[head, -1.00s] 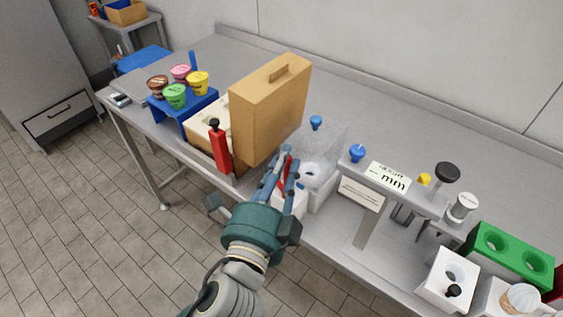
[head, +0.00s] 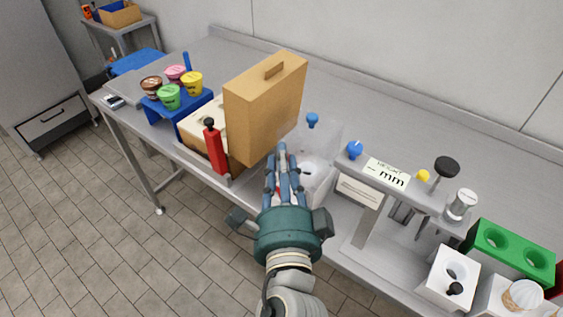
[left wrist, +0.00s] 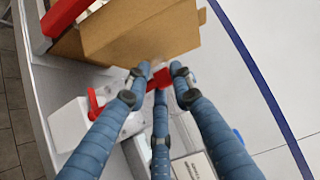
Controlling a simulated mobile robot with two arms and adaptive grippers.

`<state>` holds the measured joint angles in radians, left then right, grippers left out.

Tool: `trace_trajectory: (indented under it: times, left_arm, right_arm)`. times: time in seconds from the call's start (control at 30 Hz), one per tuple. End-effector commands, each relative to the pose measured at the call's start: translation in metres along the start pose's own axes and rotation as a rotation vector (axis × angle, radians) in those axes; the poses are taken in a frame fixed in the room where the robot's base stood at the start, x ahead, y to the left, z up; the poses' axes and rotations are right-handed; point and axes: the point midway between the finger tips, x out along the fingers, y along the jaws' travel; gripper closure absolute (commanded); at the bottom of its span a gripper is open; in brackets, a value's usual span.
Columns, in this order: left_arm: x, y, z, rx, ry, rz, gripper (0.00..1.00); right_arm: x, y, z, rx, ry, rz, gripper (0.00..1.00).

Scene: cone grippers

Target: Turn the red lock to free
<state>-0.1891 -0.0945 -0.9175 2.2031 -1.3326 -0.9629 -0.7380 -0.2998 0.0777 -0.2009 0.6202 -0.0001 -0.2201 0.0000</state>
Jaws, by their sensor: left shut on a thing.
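The red lock (left wrist: 161,79) is a small red lever low beside the tan box, between my fingertips in the left wrist view. A red part (left wrist: 93,104) also shows left of the fingers on a white block; whether it is one piece with the lever is hidden. My left gripper (head: 281,156) is shut on the red lock, its three blue fingers (left wrist: 160,72) closed together around it. In the head view the fingers cover nearly all of the lock. My right gripper is not in view.
A tall tan box (head: 264,105) stands just beyond the fingertips. A red upright handle (head: 216,152) with a black knob stands left of it. A clear-walled white unit (head: 318,170) and a grey stand (head: 370,200) are to the right. Cups sit on a blue rack (head: 180,118).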

Motion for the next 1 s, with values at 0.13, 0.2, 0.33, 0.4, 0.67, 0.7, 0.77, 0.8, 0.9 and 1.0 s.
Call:
trace_trajectory:
  times: [0.13,0.2,0.33,0.4,0.67,0.7,0.77,0.8,0.9,1.0]
  left_arm:
    - [0.001,-0.013,-0.001,-0.012,0.006,-0.027,0.69]
    - [0.001,-0.013,-0.001,-0.011,0.006,-0.026,0.64]
    - [0.000,-0.009,-0.001,-0.008,0.006,-0.020,0.64]
    - [0.000,-0.008,-0.001,-0.006,0.006,-0.018,0.64]
    - [0.000,-0.005,-0.001,-0.003,0.008,-0.013,0.64]
    - [0.000,-0.005,-0.001,-0.002,0.012,-0.013,0.64]
    - [0.000,-0.006,0.000,-0.001,0.024,-0.014,0.64]
    - [0.000,-0.006,0.001,-0.001,0.038,-0.014,0.64]
    - [0.000,-0.007,0.002,0.003,0.088,-0.015,0.64]
    - [0.001,-0.007,0.003,0.006,0.153,-0.015,0.64]
  right_arm:
    - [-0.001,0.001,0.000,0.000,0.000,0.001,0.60]
    - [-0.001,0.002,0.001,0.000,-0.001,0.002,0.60]
    - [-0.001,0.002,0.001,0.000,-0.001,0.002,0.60]
    - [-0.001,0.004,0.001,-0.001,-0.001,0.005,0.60]
    - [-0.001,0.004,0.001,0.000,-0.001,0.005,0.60]
    - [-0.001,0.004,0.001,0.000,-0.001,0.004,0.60]
    - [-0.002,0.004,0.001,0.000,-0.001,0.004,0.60]
    - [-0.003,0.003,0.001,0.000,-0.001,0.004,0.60]
    - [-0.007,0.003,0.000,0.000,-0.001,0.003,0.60]
    - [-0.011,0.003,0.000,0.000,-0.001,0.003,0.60]
